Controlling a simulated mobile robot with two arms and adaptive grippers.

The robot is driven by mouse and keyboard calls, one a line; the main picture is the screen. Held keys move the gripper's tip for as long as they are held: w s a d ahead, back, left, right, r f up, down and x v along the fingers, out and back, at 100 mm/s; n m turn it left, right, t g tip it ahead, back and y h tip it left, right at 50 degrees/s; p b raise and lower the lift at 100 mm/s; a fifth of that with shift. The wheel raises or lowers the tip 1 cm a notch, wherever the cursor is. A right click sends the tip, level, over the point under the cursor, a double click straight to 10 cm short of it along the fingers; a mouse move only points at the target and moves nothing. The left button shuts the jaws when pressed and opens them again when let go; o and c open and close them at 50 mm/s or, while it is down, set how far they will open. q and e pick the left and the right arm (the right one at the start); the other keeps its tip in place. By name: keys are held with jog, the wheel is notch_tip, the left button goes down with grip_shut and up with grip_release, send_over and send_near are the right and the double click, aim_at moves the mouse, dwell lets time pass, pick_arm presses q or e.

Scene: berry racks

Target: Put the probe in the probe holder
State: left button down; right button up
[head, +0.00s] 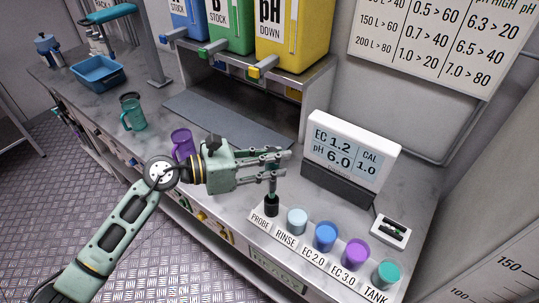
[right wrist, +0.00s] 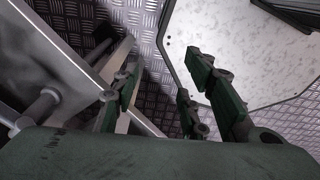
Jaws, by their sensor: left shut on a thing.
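The probe (head: 273,185) is a slim, dark upright stick below the fingers of my left gripper (head: 280,164). My left gripper is shut on its upper part. The probe holder (head: 271,208) is a small black cup behind the PROBE label at the counter's front edge. The probe's lower end meets the holder's mouth; how deep it sits inside I cannot tell. My right gripper (right wrist: 163,85) shows in the right wrist view with its fingers apart and nothing between them, away from the counter top.
A row of cups runs right of the holder: rinse (head: 297,221), blue (head: 325,236), purple (head: 355,252) and teal (head: 385,274). A meter display (head: 349,150) stands behind. A purple mug (head: 183,144) and green mug (head: 132,112) stand left. A grey mat (head: 225,122) is bare.

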pick_arm(q)
jog(key=f+b, duration=0.1)
jog(key=f, duration=0.1)
jog(key=f+b, duration=0.1)
jog(key=shift+w+f, duration=0.2)
jog(key=shift+f, duration=0.2)
jog(key=shift+f+b, duration=0.35)
jog(key=shift+b, duration=0.25)
notch_tip(320, 180, down, 2)
jog(key=shift+f+b, duration=0.1)
jog(key=shift+b, duration=1.05)
pick_arm(e)
notch_tip(320, 180, down, 6)
jog(key=w, duration=0.1)
jog(key=shift+w, duration=0.15)
pick_arm(q)
jog(key=shift+f+b, duration=0.35)
jog(key=shift+b, duration=0.05)
pick_arm(e)
jog(key=shift+f, duration=0.3)
pick_arm(q)
jog(key=c, duration=1.4)
grip_release()
